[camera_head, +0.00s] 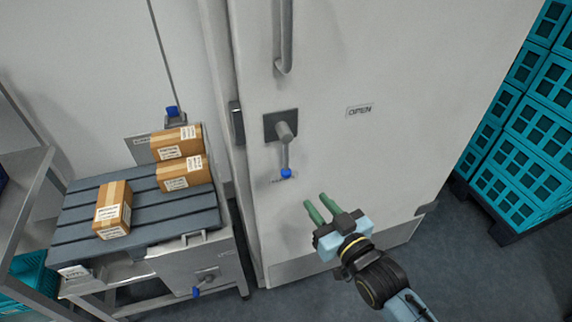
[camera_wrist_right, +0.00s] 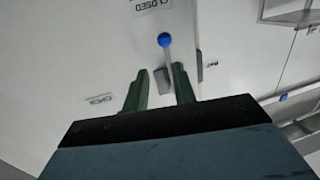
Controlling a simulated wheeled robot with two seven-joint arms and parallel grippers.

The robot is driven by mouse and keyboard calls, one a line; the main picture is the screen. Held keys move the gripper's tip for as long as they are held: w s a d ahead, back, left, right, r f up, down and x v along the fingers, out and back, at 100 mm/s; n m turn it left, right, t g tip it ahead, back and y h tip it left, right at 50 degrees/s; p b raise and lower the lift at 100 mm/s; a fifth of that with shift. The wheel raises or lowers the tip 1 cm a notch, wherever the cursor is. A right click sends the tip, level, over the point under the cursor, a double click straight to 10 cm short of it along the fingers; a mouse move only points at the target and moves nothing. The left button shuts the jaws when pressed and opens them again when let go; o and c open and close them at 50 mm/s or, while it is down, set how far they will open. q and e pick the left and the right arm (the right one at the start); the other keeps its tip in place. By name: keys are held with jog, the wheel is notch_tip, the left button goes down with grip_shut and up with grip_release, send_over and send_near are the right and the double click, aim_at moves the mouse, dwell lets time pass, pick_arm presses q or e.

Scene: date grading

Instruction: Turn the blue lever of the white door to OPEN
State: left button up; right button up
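The white door (camera_head: 340,60) has a lever on a grey square mount (camera_head: 271,130). The grey lever arm hangs straight down and ends in a blue tip (camera_head: 286,173), by a small label that is partly covered. An OPEN label (camera_head: 359,111) is to the right of the mount. My right gripper (camera_head: 322,208) is open and empty, below and right of the blue tip and apart from it. In the right wrist view the blue tip (camera_wrist_right: 165,40) shows beyond the green fingers (camera_wrist_right: 160,88), near a CLOSED label (camera_wrist_right: 152,5). My left gripper is not in view.
A slatted table (camera_head: 150,222) with 3 cardboard boxes (camera_head: 114,210) stands left of the door. Other blue-tipped levers show on the left wall (camera_head: 172,111) and below the table (camera_head: 196,292). Teal crates (camera_head: 520,180) are stacked at right. The door face around the lever is clear.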

aim_at(287, 161)
jog(key=shift+t+y, duration=0.3)
jog(key=shift+y, duration=0.1)
jog(key=r+x, duration=0.1)
jog(key=x, duration=0.3)
jog(key=r+x, duration=0.1)
jog(key=x, duration=0.4)
jog(key=b+x, duration=0.1)
jog(key=x, duration=0.3)
jog(key=shift+a+r, duration=0.4)
jog(key=shift+a, duration=0.15)
jog(key=shift+c, duration=0.3)
grip_shut()
